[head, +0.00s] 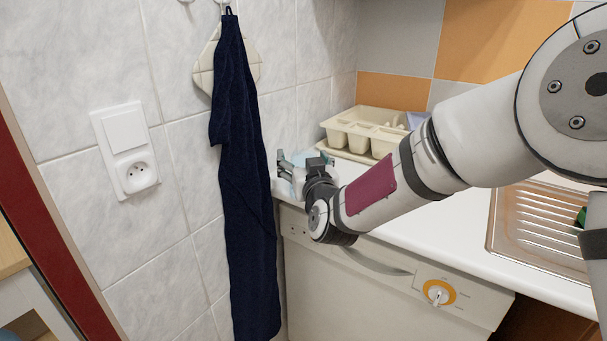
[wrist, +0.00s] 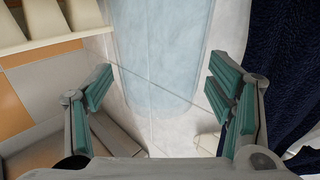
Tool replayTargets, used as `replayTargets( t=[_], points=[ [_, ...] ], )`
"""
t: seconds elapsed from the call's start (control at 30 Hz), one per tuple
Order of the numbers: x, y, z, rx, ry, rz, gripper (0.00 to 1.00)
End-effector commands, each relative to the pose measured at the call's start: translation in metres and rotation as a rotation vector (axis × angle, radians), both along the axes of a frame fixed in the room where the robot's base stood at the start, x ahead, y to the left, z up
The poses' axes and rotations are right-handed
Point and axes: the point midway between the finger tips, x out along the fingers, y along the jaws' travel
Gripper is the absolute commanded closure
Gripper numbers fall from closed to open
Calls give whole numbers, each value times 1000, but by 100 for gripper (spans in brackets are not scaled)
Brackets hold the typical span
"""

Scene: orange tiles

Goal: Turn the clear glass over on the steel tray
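My gripper (head: 291,168) is at the far left end of the white counter, near the wall corner. In the wrist view my gripper (wrist: 158,88) is open, with its two teal-padded fingers spread wide. A pale blue see-through shape with a rounded end, apparently the clear glass (wrist: 160,50), shows ahead of and between the fingers, with gaps on both sides. In the head view a bit of pale blue (head: 312,156) shows beside the fingers, mostly hidden by my gripper. The ribbed steel tray (head: 535,226) is at the right of the counter.
A cream compartment rack (head: 362,132) stands behind my gripper; its edge shows in the wrist view (wrist: 40,22). A dark blue towel (head: 247,170) hangs just left of my gripper. A green thing (head: 581,216) is at the tray's right. Counter between is clear.

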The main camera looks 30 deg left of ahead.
Motion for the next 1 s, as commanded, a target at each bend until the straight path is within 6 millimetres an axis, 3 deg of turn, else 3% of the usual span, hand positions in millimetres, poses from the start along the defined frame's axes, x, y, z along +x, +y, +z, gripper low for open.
replayTargets(
  t=[0.03,0.23,0.3,0.63,0.93,1.0],
  points=[
    [0,0,0,0,0,0,38],
    [0,0,0,0,0,0,84],
    [0,0,1,1,-1,0,90],
    [0,0,7,3,-3,-1,91],
    [-1,0,42,3,-5,0,91],
    [-15,-7,39,0,-1,2,91]
  ],
)
